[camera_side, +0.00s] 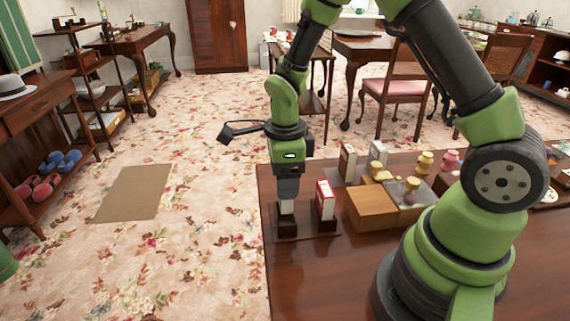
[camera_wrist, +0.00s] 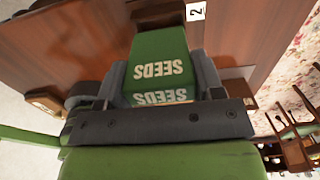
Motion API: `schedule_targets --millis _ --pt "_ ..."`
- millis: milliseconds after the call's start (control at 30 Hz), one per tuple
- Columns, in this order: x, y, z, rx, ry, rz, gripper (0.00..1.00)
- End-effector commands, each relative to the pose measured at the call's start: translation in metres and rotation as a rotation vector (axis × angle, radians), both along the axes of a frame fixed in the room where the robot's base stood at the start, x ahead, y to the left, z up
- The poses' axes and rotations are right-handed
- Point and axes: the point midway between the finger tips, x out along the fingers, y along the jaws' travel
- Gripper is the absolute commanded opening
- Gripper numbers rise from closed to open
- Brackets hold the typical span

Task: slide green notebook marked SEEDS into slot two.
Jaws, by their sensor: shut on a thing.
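My gripper (camera_side: 288,190) points straight down at the front left of the table, its fingers shut on the green notebook marked SEEDS (camera_wrist: 160,62). In the wrist view the notebook sits between the two fingers, its white lettering upside down. In the side view only a pale part of it (camera_side: 286,207) shows below the fingers. Its lower end meets a dark brown slot block (camera_side: 286,229); how deep it sits is hidden. In the wrist view a brown slot wall (camera_wrist: 158,14) is at the notebook's far end, beside a white label reading 2 (camera_wrist: 195,11).
A red and white notebook (camera_side: 325,195) stands upright in a neighbouring dark holder just right of my gripper. A wooden box (camera_side: 371,208) and several small yellow and pink items stand further right. Open floor lies left of the table.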

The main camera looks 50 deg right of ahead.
Motion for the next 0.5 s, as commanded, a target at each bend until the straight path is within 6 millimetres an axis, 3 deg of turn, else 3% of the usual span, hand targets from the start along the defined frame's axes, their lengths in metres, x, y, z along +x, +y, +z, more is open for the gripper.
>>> schedule_targets --millis 500 --pt "-0.0003 0.0 -0.0108 0.0 0.0 -0.001 0.37"
